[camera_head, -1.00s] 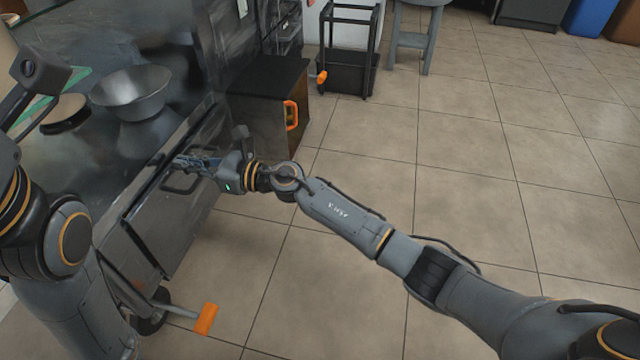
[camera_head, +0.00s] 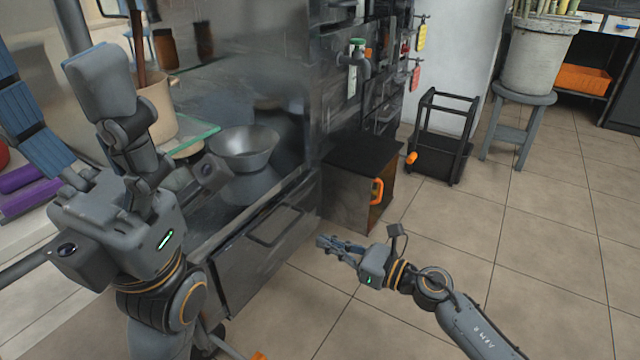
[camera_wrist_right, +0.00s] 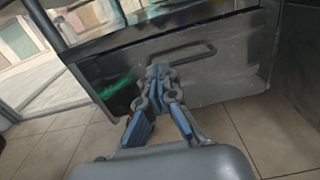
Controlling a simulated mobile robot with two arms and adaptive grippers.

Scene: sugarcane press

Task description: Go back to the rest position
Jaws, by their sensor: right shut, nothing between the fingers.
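My right gripper (camera_head: 326,242) is shut and empty in the head view, in front of the press cabinet and apart from it. In the right wrist view its blue-padded fingers (camera_wrist_right: 158,72) meet at the tips, with the drawer front and its dark handle (camera_wrist_right: 180,55) behind them. My left gripper (camera_head: 58,85) is large and close at the left of the head view, raised over the counter side. Its two fingers stand wide apart with nothing seen between them. It hides part of the counter and press.
A metal bowl (camera_head: 244,148) sits on the press counter. A dark box with an orange handle (camera_head: 377,191) stands beside the cabinet. A black cart (camera_head: 440,140) and a grey stool (camera_head: 520,100) with a bucket (camera_head: 537,55) stand behind. The tiled floor (camera_head: 540,250) at right is clear.

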